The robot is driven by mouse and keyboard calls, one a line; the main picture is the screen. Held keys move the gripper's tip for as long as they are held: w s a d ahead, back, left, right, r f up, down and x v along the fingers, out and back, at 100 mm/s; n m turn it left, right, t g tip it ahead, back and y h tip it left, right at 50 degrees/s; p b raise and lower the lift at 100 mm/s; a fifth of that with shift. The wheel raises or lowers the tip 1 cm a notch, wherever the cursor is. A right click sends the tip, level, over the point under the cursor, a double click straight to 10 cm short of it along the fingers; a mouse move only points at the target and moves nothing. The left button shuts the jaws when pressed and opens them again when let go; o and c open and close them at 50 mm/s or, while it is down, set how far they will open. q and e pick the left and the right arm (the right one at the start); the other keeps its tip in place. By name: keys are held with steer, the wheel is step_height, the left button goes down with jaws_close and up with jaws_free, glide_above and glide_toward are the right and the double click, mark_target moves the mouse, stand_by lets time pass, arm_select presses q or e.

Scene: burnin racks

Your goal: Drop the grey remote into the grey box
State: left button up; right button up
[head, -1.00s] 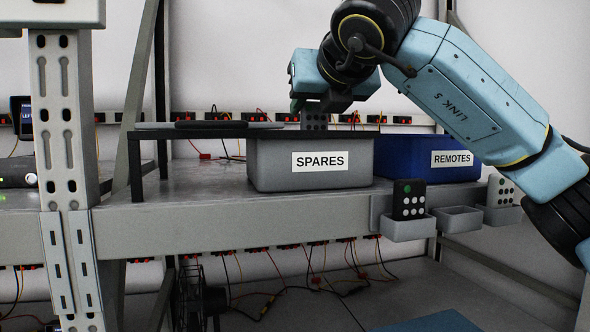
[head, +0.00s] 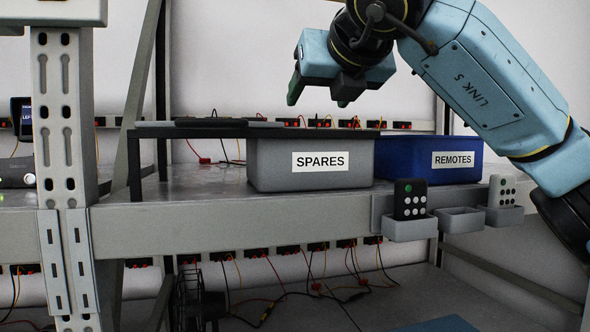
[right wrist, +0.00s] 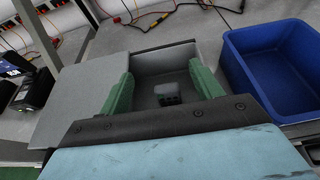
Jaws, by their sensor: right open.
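The grey box (head: 270,170) labelled SPARES stands on the bench shelf. In the right wrist view its rim (right wrist: 150,50) surrounds an open part, and a small grey remote (right wrist: 172,89) with dark buttons lies inside. The head view does not show the remote, as the box wall hides it. My right gripper (head: 318,97) is above the box, open and empty. Its green fingers (right wrist: 163,85) are apart on either side of the remote in the right wrist view, touching nothing that I can see. My left gripper is in neither view.
A blue box (head: 405,162) labelled REMOTES stands to the right. A flat grey panel (right wrist: 85,98) lies left of the open part. Front holders carry a black remote (head: 410,199) and a white remote (head: 501,190), with an empty holder (head: 459,219) between. A rack post (head: 58,150) stands at left.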

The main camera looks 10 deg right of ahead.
steer(key=b+v, duration=0.2)
steer(key=v, duration=0.8)
